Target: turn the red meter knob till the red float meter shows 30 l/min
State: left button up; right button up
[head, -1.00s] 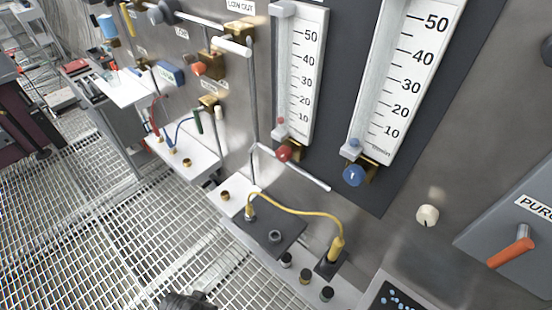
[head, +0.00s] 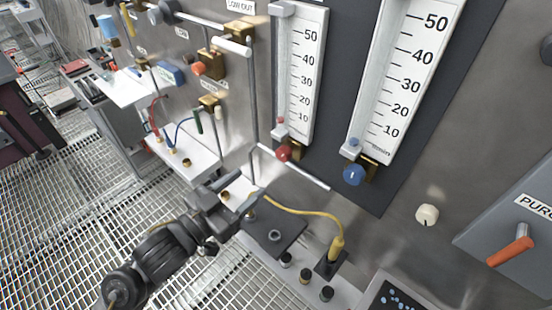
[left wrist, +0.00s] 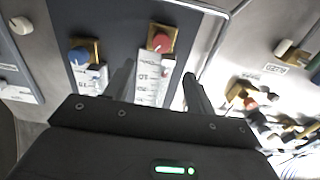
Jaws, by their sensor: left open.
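The red meter knob (head: 284,153) sits under the left float meter (head: 299,75) on the steel panel. The red float (head: 281,120) rests at the bottom of its tube, below the 10 mark. My left gripper (head: 241,188) is open and empty, below and left of the red knob, apart from it. In the left wrist view, which shows the panel upside down, the red knob (left wrist: 160,42) lies beyond and between the open fingers (left wrist: 160,84). My right gripper is not in view.
A blue knob (head: 353,174) sits under the right meter (head: 407,80). A white rail (head: 293,167) runs just below the red knob. A yellow cable (head: 305,212) arches over a shelf with dark sockets. An orange lever (head: 511,252) is at the right.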

aim_at(281, 156)
pick_arm(q)
jog(key=b+x, duration=0.2)
jog(key=x, duration=0.7)
jog(key=shift+w+d, duration=0.1)
jog(key=shift+w, duration=0.05)
jog(key=shift+w+d, duration=0.4)
jog(key=shift+w, duration=0.2)
jog(key=shift+c, duration=0.3)
jog(key=c, duration=0.9)
